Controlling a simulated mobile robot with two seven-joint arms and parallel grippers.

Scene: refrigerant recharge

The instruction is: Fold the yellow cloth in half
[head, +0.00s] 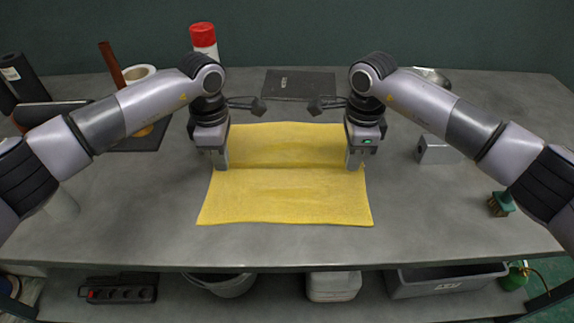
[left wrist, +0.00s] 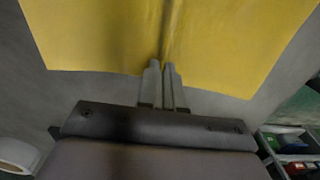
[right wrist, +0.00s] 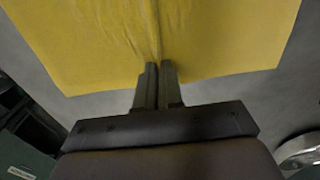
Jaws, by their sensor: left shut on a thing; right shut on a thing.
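The yellow cloth (head: 285,200) lies spread on the grey table, with a crease or ridge running across it between my two grippers. My left gripper (head: 221,168) is shut on the cloth's left edge, about midway along that side. In the left wrist view its fingers (left wrist: 162,68) pinch the cloth (left wrist: 100,35) at a fold line. My right gripper (head: 354,168) is shut on the cloth's right edge at the matching spot. In the right wrist view its fingers (right wrist: 157,70) pinch the cloth (right wrist: 215,40), with wrinkles running from them.
A dark flat plate (head: 300,83) lies behind the cloth. A red-capped can (head: 204,40) and a tape roll (head: 139,74) stand at the back left. The table in front of the cloth is clear.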

